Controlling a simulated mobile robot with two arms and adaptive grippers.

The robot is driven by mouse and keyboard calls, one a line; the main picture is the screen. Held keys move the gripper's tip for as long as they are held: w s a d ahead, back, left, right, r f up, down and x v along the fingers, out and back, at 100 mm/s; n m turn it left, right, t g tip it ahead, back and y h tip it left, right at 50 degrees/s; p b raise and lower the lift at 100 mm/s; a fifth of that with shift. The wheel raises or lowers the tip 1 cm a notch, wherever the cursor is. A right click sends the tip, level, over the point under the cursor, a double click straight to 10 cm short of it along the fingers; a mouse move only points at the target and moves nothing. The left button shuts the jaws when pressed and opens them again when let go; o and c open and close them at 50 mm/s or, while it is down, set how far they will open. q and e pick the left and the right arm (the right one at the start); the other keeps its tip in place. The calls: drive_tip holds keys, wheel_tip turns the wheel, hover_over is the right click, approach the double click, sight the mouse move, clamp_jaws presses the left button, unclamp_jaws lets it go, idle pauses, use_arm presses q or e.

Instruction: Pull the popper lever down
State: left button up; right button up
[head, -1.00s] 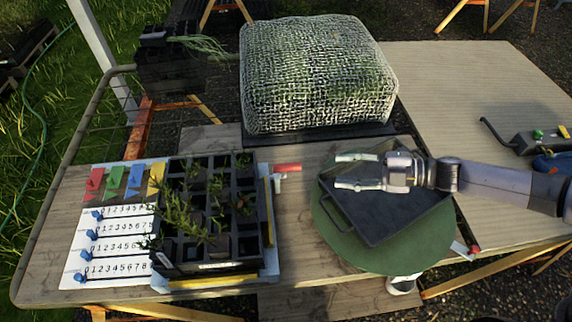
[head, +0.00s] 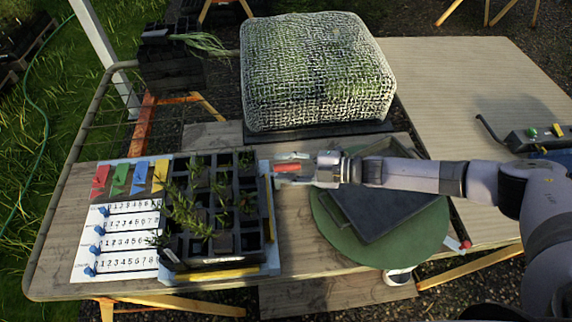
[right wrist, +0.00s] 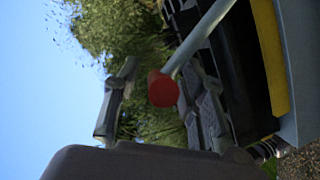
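The popper lever (head: 287,167) has a red grip on a grey rod and stands at the right side of the black seedling tray (head: 208,262). In the right wrist view the lever's round red end (right wrist: 163,90) points toward the camera, between my two spread fingers. My right gripper (head: 287,169) is open and reaches in from the right, its fingers either side of the red grip. I cannot tell whether a finger touches it. My left gripper is not in view.
A dark shallow tray (head: 385,215) lies on a round green disc (head: 335,232) under my right arm. A mesh-covered block (head: 318,70) stands behind. A number board (head: 120,245) with blue sliders and coloured flags is left. A control box (head: 535,139) is at far right.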

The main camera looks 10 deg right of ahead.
drive_tip(key=shift+c, duration=0.3)
drive_tip(key=shift+w+r, duration=0.1)
drive_tip(key=c, duration=0.8)
clamp_jaws()
